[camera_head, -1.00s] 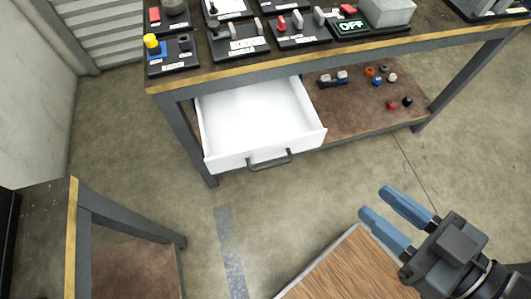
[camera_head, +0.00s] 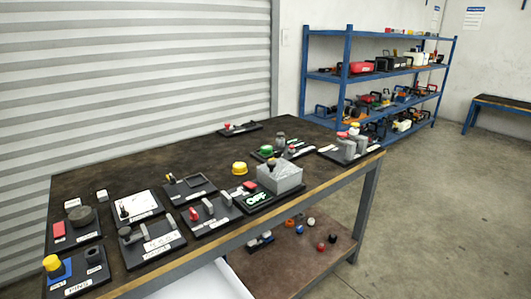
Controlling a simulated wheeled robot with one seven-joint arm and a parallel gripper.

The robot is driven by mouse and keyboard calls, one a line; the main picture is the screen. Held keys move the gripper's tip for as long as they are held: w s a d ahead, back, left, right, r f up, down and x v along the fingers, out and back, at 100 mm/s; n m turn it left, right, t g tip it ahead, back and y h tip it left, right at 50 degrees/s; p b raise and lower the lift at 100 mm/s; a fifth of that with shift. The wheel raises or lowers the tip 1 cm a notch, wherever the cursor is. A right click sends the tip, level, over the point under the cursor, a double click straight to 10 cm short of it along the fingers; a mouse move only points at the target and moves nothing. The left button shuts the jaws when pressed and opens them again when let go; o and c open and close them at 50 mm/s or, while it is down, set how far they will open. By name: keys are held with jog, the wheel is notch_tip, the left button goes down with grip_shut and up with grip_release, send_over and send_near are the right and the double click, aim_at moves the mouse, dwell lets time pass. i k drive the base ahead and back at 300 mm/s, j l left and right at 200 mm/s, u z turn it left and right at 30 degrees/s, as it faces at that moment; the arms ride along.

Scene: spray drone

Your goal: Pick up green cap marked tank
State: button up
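A small green round part (camera_head: 267,150) that looks like a cap sits on a black board toward the back right of the workbench (camera_head: 130,160). It is next to a grey knob-like part (camera_head: 281,138). I cannot read any mark on it, and I see no tank that I can make out for certain. My gripper is not in this view.
Boards with switches and plugs cover the bench's front, with a grey box (camera_head: 280,178) and a yellow cap (camera_head: 239,168) behind. Blue shelves (camera_head: 345,75) hold many items at the back. A white drawer (camera_head: 205,282) sticks out below. The floor at right is clear.

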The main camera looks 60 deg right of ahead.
aim_at(267, 150)
jog(key=i+l+z, duration=0.1)
jog(key=i+z, duration=0.65)
jog(key=i+j+z, duration=0.15)
jog(key=i+z, duration=0.25)
jog(key=k+l+z, duration=0.1)
jog(key=i+j+u, duration=0.1)
